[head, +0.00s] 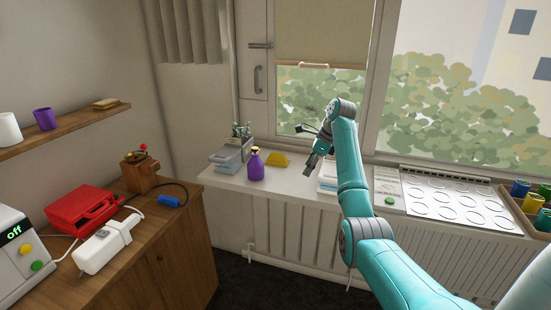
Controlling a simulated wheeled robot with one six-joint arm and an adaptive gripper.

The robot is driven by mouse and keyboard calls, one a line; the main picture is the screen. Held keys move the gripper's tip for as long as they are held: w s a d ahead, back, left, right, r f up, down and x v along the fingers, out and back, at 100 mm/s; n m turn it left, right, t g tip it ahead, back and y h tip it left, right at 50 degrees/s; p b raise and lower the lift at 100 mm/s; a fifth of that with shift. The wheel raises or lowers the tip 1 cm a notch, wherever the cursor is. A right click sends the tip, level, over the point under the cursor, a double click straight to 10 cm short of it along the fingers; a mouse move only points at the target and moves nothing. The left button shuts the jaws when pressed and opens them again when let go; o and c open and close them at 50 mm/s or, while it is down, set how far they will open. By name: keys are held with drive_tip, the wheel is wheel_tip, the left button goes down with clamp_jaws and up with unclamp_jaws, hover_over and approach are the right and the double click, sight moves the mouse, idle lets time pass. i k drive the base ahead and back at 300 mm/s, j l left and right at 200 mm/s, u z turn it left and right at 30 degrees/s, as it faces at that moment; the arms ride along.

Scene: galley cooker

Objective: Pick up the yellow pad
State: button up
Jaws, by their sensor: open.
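A small yellow pad (279,160) lies on the white windowsill, just right of a purple bottle. My gripper (309,170) is at the end of the teal arm, a little right of the yellow pad and apart from it in the picture. Its fingers look dark and small, point down and left, and hold nothing that I can see. How high the gripper is above the sill is hard to tell.
The purple bottle (256,165) and a grey box (230,154) stand left of the pad. A white stacked item (327,183) lies behind my arm. A sheet with ring outlines (455,197) and a wooden tray (533,214) of colored jars are farther right.

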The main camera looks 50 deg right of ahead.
sight(277, 160)
drive_tip(key=i+l, duration=0.85)
drive_tip(key=i, duration=0.15)
